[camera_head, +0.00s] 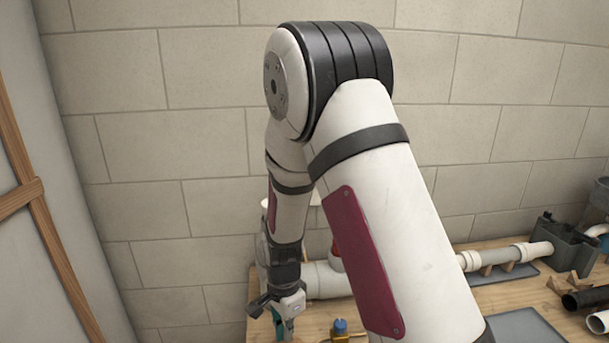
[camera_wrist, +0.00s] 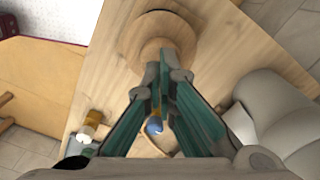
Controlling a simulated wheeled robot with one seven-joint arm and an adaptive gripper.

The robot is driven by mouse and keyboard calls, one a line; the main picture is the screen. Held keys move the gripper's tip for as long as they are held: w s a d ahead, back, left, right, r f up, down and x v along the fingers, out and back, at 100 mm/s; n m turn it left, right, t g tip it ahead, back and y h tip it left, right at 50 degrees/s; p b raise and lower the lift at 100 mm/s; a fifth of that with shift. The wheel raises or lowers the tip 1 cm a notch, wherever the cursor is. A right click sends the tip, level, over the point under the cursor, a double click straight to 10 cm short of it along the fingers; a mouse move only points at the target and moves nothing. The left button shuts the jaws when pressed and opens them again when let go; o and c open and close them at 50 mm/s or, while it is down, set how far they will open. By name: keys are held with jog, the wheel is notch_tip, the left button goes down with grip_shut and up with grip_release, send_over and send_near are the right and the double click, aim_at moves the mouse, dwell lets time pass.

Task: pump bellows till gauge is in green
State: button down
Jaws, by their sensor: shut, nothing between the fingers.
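My gripper (camera_wrist: 168,75) is shut and empty in the wrist view, its teal fingers meeting at the tips. A round wooden piece (camera_wrist: 160,25), with a narrower round part, lies right by the fingertips; it may be part of the bellows, but I cannot tell for sure, nor whether the fingers touch it. In the head view my gripper (camera_head: 287,322) points down low over the bench's left end, and no bellows shows there. A pale edge (camera_head: 316,199) shows behind my arm; I cannot tell if it is the gauge. No gauge reading is visible.
The wooden bench (camera_head: 315,318) carries a thick grey pipe (camera_head: 325,281), with a red part (camera_head: 336,258) above it. A brass and blue fitting (camera_head: 340,327) stands to the right of my gripper. Pipes (camera_head: 508,255) and a dark grey box (camera_head: 565,243) are farther right.

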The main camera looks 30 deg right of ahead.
jog(key=shift+f, duration=0.1)
jog(key=shift+f+b, duration=0.95)
jog(key=shift+f, duration=1.15)
jog(key=shift+r+p, duration=1.3)
jog(key=shift+r, duration=0.85)
jog(key=shift+r, duration=0.4)
jog(key=s+r+n+t, duration=0.2)
jog(key=s+r+n, duration=0.35)
jog(key=r, duration=0.75)
jog(key=s+r+n+t, duration=0.2)
jog(key=s+r+n, duration=0.35)
jog(key=r, duration=0.65)
jog(key=s+r+n+t, duration=0.1)
jog(key=s+r+n, duration=0.3)
jog(key=s, duration=0.5)
jog(key=shift+s+r+n, duration=0.3)
jog(key=shift+r, duration=0.25)
